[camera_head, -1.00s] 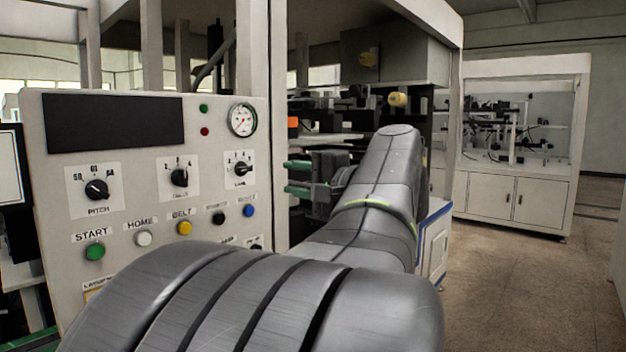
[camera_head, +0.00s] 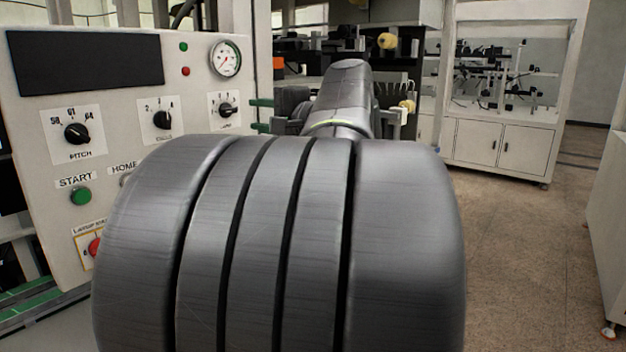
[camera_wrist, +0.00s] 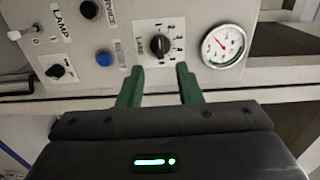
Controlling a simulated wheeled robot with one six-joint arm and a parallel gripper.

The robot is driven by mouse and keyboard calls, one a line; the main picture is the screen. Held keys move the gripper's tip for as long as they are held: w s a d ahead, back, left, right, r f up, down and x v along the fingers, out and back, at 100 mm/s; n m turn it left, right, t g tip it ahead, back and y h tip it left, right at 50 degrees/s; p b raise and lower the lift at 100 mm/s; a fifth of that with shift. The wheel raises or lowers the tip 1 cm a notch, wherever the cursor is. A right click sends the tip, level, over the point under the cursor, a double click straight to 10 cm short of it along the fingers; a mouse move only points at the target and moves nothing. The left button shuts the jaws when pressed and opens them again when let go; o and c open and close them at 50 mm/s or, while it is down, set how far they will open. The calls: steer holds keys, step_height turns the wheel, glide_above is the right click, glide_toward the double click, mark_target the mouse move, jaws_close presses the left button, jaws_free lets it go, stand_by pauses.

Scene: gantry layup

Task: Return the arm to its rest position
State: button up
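My gripper (camera_wrist: 160,88) shows in the wrist view with its two green fingers apart and nothing between them. Past the fingertips is the control panel with a black LANE knob (camera_wrist: 160,46), apart from the fingers as far as I can tell. In the head view the green fingertips (camera_head: 262,114) show in front of the panel's right edge. My arm fills the middle of the head view and hides the lower panel, including most of the button row.
The control panel (camera_head: 110,105) stands at the left with a pressure gauge (camera_head: 225,58), a green START button (camera_head: 80,196) and a partly hidden red button (camera_head: 95,247). A white cabinet (camera_head: 500,145) stands at the back right. Open floor (camera_head: 530,250) lies to the right.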

mark_target(230, 111)
steer(key=x, duration=0.8)
steer(key=shift+a, duration=0.1)
